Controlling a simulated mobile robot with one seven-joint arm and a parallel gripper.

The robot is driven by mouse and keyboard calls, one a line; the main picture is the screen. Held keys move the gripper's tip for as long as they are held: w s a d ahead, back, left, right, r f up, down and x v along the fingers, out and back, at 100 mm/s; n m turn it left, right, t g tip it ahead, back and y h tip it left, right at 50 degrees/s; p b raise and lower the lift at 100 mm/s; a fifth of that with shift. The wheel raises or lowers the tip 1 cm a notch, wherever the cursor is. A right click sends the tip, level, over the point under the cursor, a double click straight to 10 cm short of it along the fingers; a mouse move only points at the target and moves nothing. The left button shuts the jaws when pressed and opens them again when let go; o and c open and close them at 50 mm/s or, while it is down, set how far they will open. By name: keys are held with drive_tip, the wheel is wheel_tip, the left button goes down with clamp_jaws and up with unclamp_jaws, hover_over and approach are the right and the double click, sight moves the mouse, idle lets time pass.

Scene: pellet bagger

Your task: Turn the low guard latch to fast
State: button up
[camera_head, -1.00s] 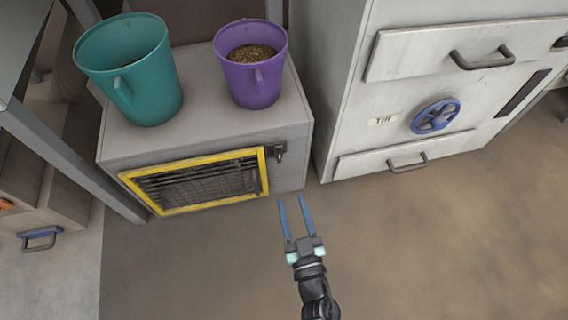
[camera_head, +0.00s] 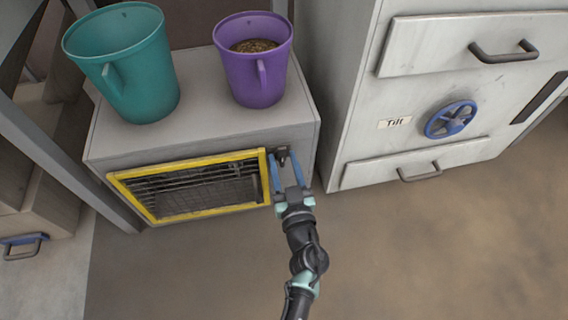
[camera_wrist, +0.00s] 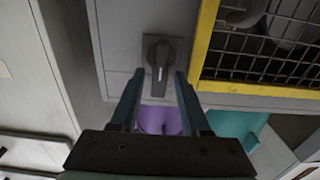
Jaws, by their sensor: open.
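The low guard latch is a dark knob on a grey plate. It is at the right of the yellow-framed guard (camera_head: 190,187) in the head view (camera_head: 282,153), and large in the wrist view (camera_wrist: 161,55). The knob's long handle, with a pale mark, stands upright in the wrist view. My gripper (camera_head: 284,160) is open and empty, pointing at the latch from the front. In the wrist view, its blue fingertips (camera_wrist: 159,74) lie either side of the handle's lower part. I cannot tell whether they touch it. In the head view the gripper partly hides the latch.
A teal bucket (camera_head: 135,85) and a purple bucket (camera_head: 250,75) holding pellets stand on the grey box (camera_head: 200,125). A cabinet (camera_head: 350,80) with drawers, a blue wheel (camera_head: 450,119) and a "Tilt" label (camera_head: 395,123) stands right. The floor in front is clear.

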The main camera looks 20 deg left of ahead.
clamp_jaws()
drive_tip(key=shift+n, duration=0.3)
drive_tip(key=n, duration=0.2)
drive_tip(key=n+p, duration=0.1)
drive_tip(key=shift+s+a, duration=0.2)
drive_tip(key=shift+a, duration=0.05)
drive_tip(key=n, duration=0.5)
drive_tip(key=shift+s+a+f, duration=0.2)
drive_tip(key=shift+a+f, duration=0.05)
drive_tip(key=shift+f, duration=0.05)
drive_tip(key=shift+s+a+f+n+b, duration=0.15)
drive_tip(key=shift+n+b, duration=0.25)
drive_tip(key=shift+n, duration=1.15)
drive_tip(key=shift+w+f+n+b, duration=0.1)
drive_tip(key=shift+f+n+b, duration=0.25)
drive_tip(key=shift+n, duration=1.15)
drive_tip(key=shift+s+a+f+n+b, duration=0.15)
drive_tip(key=shift+n+b, duration=0.25)
drive_tip(key=shift+n, duration=1.15)
drive_tip(key=shift+w+d, duration=0.1)
drive_tip(key=shift+d, duration=0.05)
